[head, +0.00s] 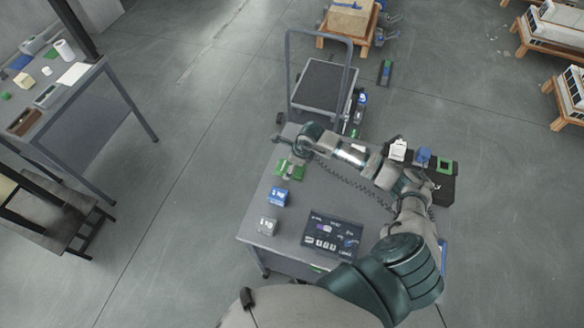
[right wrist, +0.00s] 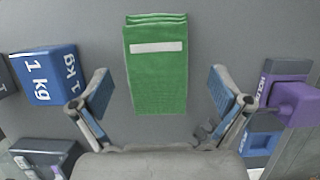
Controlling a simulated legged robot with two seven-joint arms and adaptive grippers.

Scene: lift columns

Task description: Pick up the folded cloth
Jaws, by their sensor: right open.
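The folded cloth is green with a white band. In the right wrist view the cloth (right wrist: 158,88) lies flat on a grey surface, ahead of my open right gripper (right wrist: 160,92) and roughly centred between its two fingers. The fingers are apart from the cloth on both sides. In the head view the green cloth (head: 290,169) lies on the grey work table (head: 252,222). My right gripper (head: 284,139) is at the table's far left part, just beyond the cloth in the picture. My left gripper is not in view.
A blue 1 kg block (head: 277,196) and a grey block (head: 267,226) sit near the cloth. A purple object (right wrist: 292,100) is right of the gripper. A cart (head: 325,85) stands beyond the table.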

